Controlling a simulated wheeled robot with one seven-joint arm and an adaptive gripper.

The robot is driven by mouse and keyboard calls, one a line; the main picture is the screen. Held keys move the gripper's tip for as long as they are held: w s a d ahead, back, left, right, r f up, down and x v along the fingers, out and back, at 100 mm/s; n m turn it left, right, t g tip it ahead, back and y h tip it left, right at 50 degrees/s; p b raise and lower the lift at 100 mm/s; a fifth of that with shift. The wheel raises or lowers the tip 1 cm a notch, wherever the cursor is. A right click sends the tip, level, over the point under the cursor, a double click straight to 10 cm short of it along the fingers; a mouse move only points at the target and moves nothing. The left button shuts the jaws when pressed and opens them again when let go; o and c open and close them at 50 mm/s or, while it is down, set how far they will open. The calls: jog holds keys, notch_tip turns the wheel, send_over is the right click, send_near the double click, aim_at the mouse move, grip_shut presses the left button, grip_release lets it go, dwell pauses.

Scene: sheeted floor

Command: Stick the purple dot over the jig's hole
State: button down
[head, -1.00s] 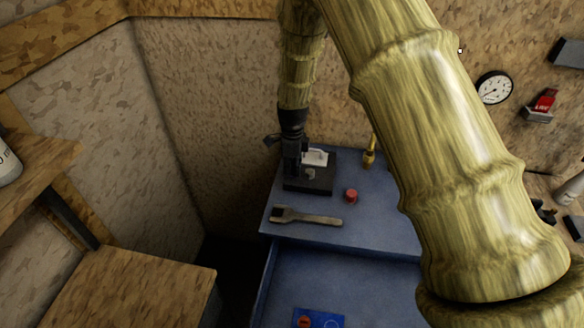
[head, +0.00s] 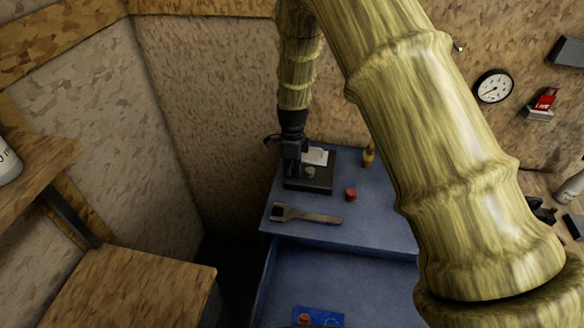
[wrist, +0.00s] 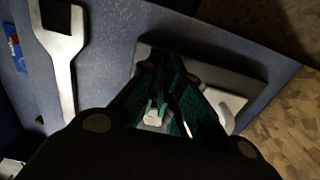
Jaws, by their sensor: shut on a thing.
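My gripper (head: 292,168) points down over the left part of a dark, flat block (head: 318,188) on the blue bench, which seems to be the jig. In the wrist view my gripper's fingers (wrist: 160,108) are close together, with a small pale thing (wrist: 153,119) showing between them. I cannot make out clearly what they hold. A white piece (head: 318,156) lies at the back of the block, also seen in the wrist view (wrist: 228,104). A small grey knob (head: 311,172) shows beside the fingers. No purple dot and no hole can be made out; the fingers hide part of the block.
A flat grey tool (head: 312,217) lies in front of the block, and a red cap (head: 350,194) stands to its right. A brass-coloured bottle (head: 368,156) stands behind. A blue card (head: 330,319) lies lower down. Walls close in behind and left.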

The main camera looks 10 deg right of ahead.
jog(key=shift+f, duration=0.4)
dwell(0.4)
jog(key=c, duration=1.5)
grip_release()
jog(key=shift+c, duration=0.2)
notch_tip(320, 180, up, 12)
